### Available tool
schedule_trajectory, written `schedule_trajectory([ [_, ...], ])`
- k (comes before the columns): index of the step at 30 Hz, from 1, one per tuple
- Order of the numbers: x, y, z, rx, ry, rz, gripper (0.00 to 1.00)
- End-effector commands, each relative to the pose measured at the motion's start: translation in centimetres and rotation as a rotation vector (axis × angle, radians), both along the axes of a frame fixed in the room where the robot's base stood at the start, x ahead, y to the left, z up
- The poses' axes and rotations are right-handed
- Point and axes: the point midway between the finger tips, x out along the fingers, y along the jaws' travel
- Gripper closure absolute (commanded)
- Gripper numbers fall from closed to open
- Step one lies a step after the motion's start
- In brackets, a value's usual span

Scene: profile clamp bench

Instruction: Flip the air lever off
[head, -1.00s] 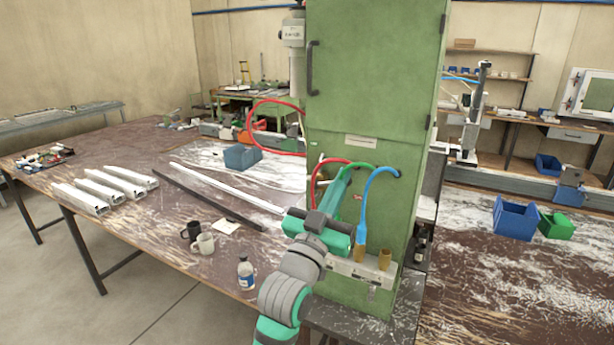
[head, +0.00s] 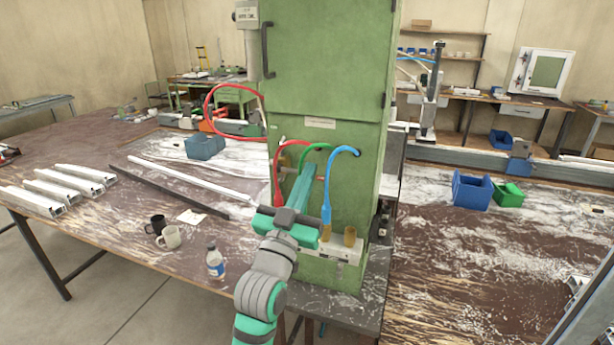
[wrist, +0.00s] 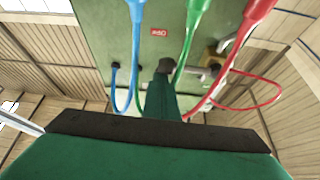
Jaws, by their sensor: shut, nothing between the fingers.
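The green cabinet (head: 325,95) stands at the middle of the head view, with a red, a green and a blue hose arching from its front. A small valve with a yellow body and grey handle (wrist: 212,58), likely the air lever, shows right of my fingers in the wrist view, near the red hose. In the head view it is small and partly hidden, so its position is hard to read. My gripper (wrist: 163,68) is shut and empty, its dark tips pointing at the cabinet front, left of the valve and apart from it in the wrist view.
The hoses crowd my gripper: blue (head: 326,190), green (wrist: 192,30) and red (head: 278,180). A red label (wrist: 159,32) is on the panel.

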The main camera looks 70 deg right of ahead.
Motion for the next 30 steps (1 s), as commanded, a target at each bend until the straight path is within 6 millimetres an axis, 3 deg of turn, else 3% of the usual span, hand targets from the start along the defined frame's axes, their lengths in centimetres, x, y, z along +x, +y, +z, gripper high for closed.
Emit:
schedule_trajectory([
  [10,0.0,-0.1,0.0,0.008,0.002,0.002,1.00],
  [20,-0.5,1.0,3.8,0.000,-0.002,0.010,1.00],
  [30,0.5,4.6,1.8,0.002,0.002,0.013,1.00],
])
